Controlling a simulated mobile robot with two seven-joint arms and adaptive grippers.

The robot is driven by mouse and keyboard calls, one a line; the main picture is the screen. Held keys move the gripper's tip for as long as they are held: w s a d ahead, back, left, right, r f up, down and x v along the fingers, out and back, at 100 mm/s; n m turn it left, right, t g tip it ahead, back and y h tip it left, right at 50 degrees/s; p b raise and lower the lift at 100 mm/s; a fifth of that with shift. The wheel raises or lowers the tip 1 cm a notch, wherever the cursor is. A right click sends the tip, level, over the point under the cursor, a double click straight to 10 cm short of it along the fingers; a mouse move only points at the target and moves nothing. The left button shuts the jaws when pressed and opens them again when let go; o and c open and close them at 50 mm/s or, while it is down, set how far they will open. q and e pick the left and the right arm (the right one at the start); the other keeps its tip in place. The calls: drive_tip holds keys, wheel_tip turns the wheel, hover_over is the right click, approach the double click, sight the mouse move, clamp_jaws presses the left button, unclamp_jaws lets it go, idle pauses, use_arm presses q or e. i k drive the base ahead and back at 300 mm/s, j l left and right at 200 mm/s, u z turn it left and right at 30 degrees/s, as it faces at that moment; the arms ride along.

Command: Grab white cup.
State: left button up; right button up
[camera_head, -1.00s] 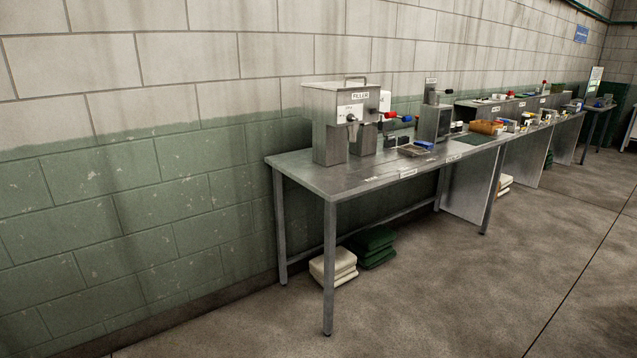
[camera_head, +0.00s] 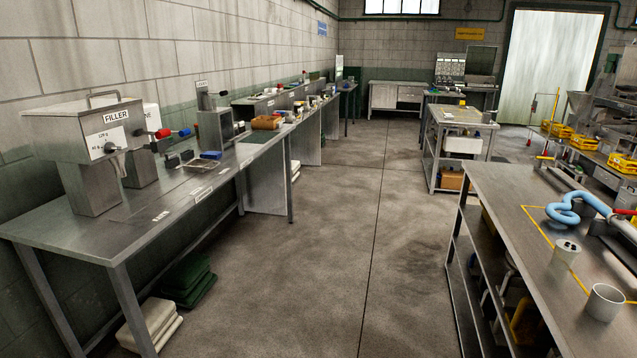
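I cannot tell for certain which of the two is the named cup. Neither of my grippers shows in the head view.
The right-hand table (camera_head: 500,195) also holds a blue hose (camera_head: 565,208). A long metal bench (camera_head: 150,213) with a filler machine (camera_head: 85,150) runs along the left wall. The floor aisle (camera_head: 320,260) between them is clear. A wheeled-looking cart (camera_head: 455,117) stands further back.

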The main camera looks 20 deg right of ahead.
sight(604, 301)
drive_tip(key=i+l+z, duration=0.25)
drive_tip(key=i+z, duration=0.7)
drive_tip(key=i+l+u, duration=0.1)
drive_tip(key=i+u, duration=0.25)
drive_tip(key=i+l+u, duration=0.15)
drive_tip(key=i+u, duration=0.15)
drive_tip(key=i+l+u, duration=0.35)
drive_tip(key=i+u, duration=0.1)
drive_tip(key=u, duration=0.5)
drive_tip(key=l+u, duration=0.1)
drive_tip(key=u, duration=0.45)
drive_tip(key=i+l+u, duration=0.15)
drive_tip(key=u, duration=0.45)
drive_tip(key=l+u, duration=0.1)
drive_tip(key=u, duration=0.5)
drive_tip(key=l+u, duration=0.15)
drive_tip(key=u, duration=0.4)
drive_tip(key=l+u, duration=0.2)
drive_tip(key=u, duration=0.4)
drive_tip(key=l+u, duration=0.1)
drive_tip(key=u, duration=0.5)
drive_tip(key=k+l+u, duration=0.1)
drive_tip(key=u, duration=0.45)
